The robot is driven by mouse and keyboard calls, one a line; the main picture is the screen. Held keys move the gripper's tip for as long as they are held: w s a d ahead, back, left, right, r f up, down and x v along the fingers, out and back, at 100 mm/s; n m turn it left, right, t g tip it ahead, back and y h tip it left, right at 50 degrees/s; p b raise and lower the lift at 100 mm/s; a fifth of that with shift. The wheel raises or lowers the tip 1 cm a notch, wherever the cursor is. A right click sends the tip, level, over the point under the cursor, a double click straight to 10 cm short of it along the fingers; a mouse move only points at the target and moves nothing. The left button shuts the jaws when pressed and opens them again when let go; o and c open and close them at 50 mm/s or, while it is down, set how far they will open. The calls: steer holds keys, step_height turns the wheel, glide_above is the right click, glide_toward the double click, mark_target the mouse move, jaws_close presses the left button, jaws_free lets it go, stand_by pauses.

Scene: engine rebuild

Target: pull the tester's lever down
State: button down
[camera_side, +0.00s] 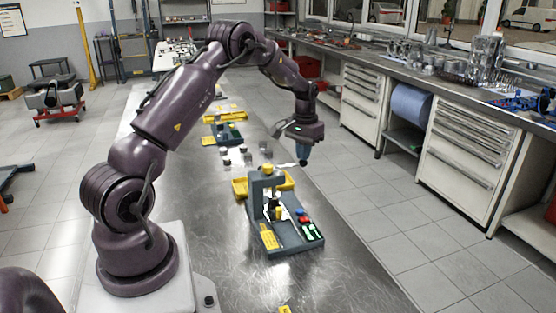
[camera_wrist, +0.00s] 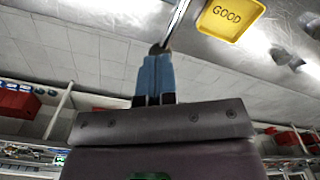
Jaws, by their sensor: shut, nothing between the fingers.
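The tester (camera_side: 268,196) is a grey stand with a dark upright, a yellow top and a base with a yellow plate, a red button and a green panel. It stands on the metal bench in the side view. The tester is not recognizable in the wrist view.
A yellow tray marked GOOD (camera_wrist: 231,17) lies on the bench near the fingers. Yellow trays (camera_side: 240,188) flank the tester. Small dark parts and another yellow-and-blue fixture (camera_side: 222,136) lie farther back. The bench front is mostly clear.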

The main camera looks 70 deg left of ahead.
steer(key=shift+f, duration=0.1)
steer(key=shift+f, duration=0.75)
steer(key=shift+s+f, duration=0.1)
steer(key=shift+f, duration=0.05)
steer(key=shift+s+f, duration=0.1)
steer(key=shift+f, duration=0.6)
step_height(320, 180, up, 12)
steer(key=shift+s, duration=0.15)
stand_by(0.9)
steer(key=shift+f, duration=0.15)
